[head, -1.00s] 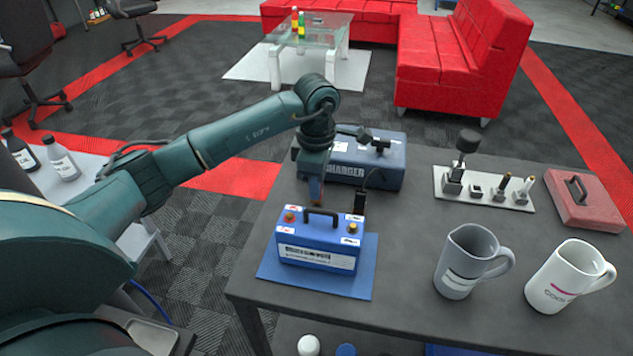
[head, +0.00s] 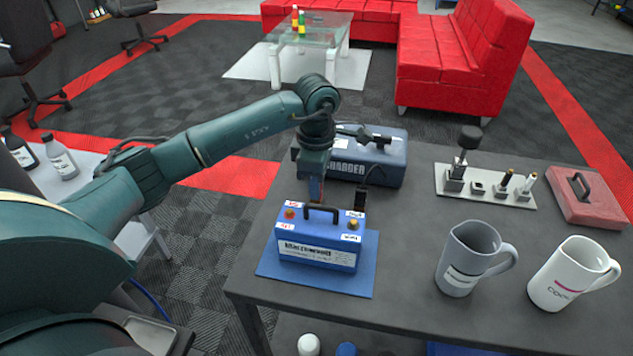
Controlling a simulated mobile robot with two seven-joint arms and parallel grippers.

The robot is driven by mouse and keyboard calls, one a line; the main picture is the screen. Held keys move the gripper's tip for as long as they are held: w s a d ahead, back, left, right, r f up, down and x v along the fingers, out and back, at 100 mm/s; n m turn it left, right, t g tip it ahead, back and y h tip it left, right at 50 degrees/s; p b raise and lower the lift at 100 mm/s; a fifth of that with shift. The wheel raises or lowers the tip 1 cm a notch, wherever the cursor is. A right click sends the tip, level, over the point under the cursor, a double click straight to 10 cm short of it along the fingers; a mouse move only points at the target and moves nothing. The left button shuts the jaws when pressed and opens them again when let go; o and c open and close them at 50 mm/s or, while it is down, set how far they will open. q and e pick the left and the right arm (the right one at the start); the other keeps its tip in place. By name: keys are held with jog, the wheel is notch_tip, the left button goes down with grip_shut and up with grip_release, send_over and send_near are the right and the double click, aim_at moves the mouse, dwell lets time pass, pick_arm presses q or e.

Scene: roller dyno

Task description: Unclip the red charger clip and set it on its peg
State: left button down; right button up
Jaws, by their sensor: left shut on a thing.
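A blue battery (head: 318,252) with a black handle and two terminal posts stands on a blue mat (head: 271,266). My left gripper (head: 316,186) points down at the battery's back edge. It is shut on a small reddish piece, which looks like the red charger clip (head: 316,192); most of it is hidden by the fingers. I cannot tell whether the clip touches the battery. A black clip (head: 360,200) with a dark cable stands at the battery's back right. The blue charger (head: 346,169) is behind, partly covered by my arm. I cannot make out the clip's peg. My right gripper is not in view.
A grey mug (head: 459,266) and a white mug (head: 562,272) stand at the table's front right. A pale rack (head: 517,199) with several upright pieces and a red case (head: 590,205) are at the back right. The dark table top (head: 410,225) is clear between battery and mugs.

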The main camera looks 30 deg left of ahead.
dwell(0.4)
pick_arm(q)
jog(key=c, duration=1.3)
grip_release()
